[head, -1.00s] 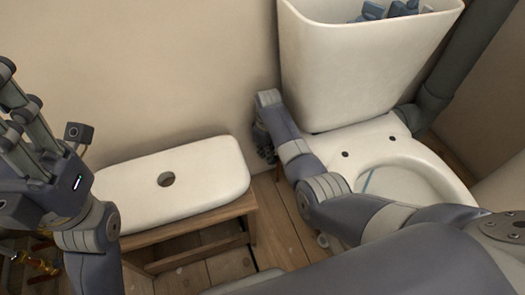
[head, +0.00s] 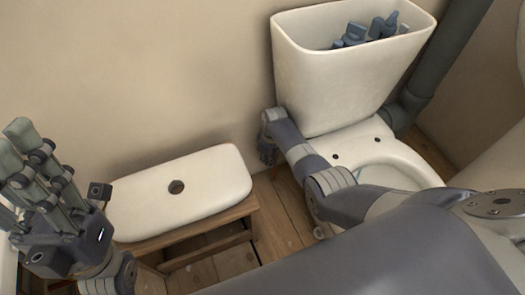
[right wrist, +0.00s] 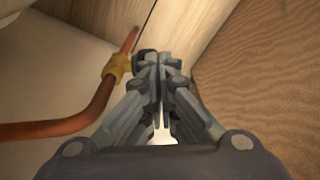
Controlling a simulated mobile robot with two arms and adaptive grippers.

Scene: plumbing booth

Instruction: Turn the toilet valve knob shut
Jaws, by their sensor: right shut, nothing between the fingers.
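The toilet valve shows in the right wrist view as a brass body (right wrist: 117,67) on a bent copper pipe (right wrist: 85,118). A dark, rounded part, apparently its knob (right wrist: 145,60), lies at or just beyond my fingertips; contact cannot be told. My right gripper (right wrist: 160,62) is shut and empty, pointing at that part. In the head view my right gripper (head: 267,152) is low beside the white toilet (head: 345,75), left of its tank, and the valve is mostly hidden there. My left gripper (head: 38,150) is raised at the left, far from the valve; its finger opening is unclear.
A white tank lid (head: 215,180) with a round hole lies on a wooden stool (head: 215,240) left of the toilet. The tank is open, with blue-grey parts (head: 370,30) inside. A dark pipe (head: 440,70) stands at the right. The wall is close behind.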

